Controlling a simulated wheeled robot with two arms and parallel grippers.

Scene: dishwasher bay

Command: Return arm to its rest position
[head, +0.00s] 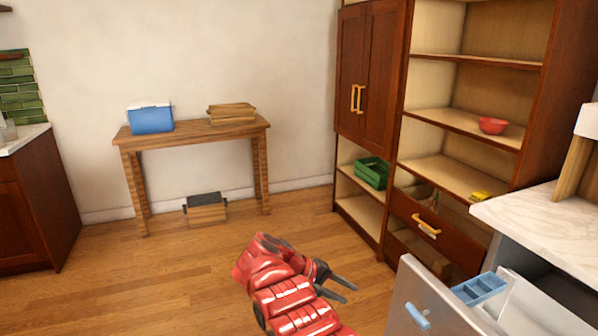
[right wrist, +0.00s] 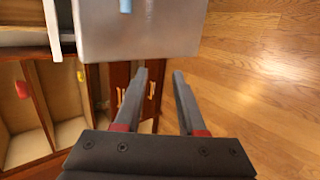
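My right gripper (head: 338,284) is at the end of the red arm in the lower middle of the head view. It is in the air over the wood floor, left of the open dishwasher door (head: 425,300). In the right wrist view its two dark fingers (right wrist: 162,98) stand apart with nothing between them. The door also shows at the top of that view (right wrist: 145,30), beyond the fingertips. My left gripper is out of view in both frames.
A blue rack (head: 480,289) sits by the dishwasher under a marble counter (head: 550,225). A wooden shelf cabinet (head: 462,125) with a red bowl (head: 492,125) stands behind. A table (head: 190,133) with a blue cooler (head: 151,119) is at the far wall. The floor (head: 180,275) is clear at left.

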